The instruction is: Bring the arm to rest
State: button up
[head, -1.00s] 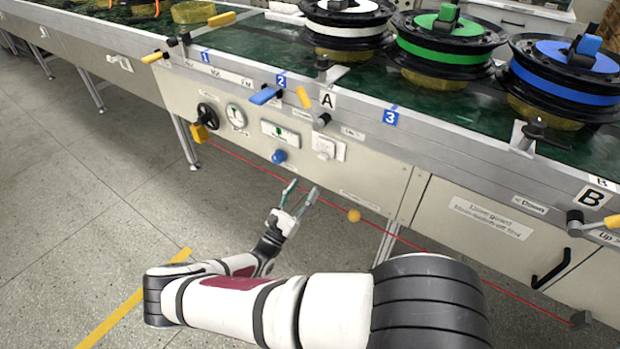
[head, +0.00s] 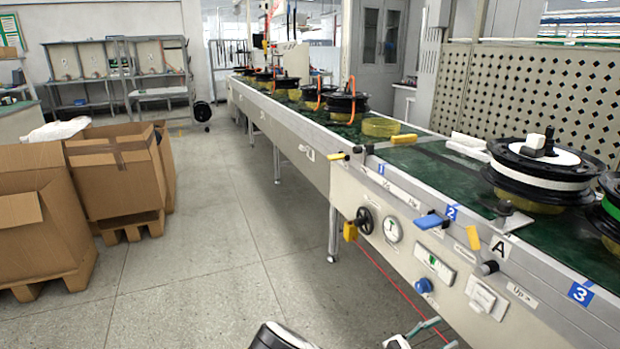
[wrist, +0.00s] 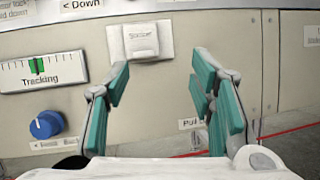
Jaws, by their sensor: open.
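My gripper (wrist: 160,100) is open and empty in the wrist view, its teal-padded fingers spread apart in front of the machine's side panel. A white rocker switch (wrist: 140,42) shows beyond the fingertips, and a blue knob (wrist: 46,124) is to their left. I cannot tell the exact gap to the panel. In the head view only the tip of my gripper (head: 428,332) shows at the bottom edge, low beside the panel, below the blue knob (head: 424,286). A piece of my arm shows at the bottom; the rest is out of frame.
The long conveyor (head: 300,125) carries several wheel hub motors, with a white-banded one (head: 540,172) at the right. Levers, including a blue handle (head: 430,220), stick out from its edge. Cardboard boxes (head: 110,175) on pallets stand at the left. The floor between (head: 225,220) is clear.

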jog(key=s+a+r+m+g+y, duration=0.25)
jog(key=s+r+m+y, duration=0.25)
jog(key=r, duration=0.4)
jog(key=s+a+r+m+g+y, duration=0.2)
jog(key=s+r+m+g+y, duration=0.3)
jog(key=r, duration=0.4)
jog(key=s+a+r+m+g+y, duration=0.3)
jog(key=s+r+m+y, duration=0.25)
jog(key=r, duration=0.35)
jog(key=s+a+r+m+t+y, duration=0.2)
jog(key=s+a+r+t+y, duration=0.15)
jog(key=s, duration=0.65)
jog(key=s+a+r+m+t+y, duration=0.1)
jog(key=s+a+r+t+y, duration=0.3)
jog(key=s, duration=0.5)
notch_tip(320, 180, up, 25)
jog(key=t+p, duration=0.3)
jog(key=p, duration=1.9)
jog(key=shift+h+p, duration=0.35)
jog(key=shift+h, duration=0.05)
jog(key=shift+s+a+f, duration=0.1)
jog(key=shift+c, duration=0.6)
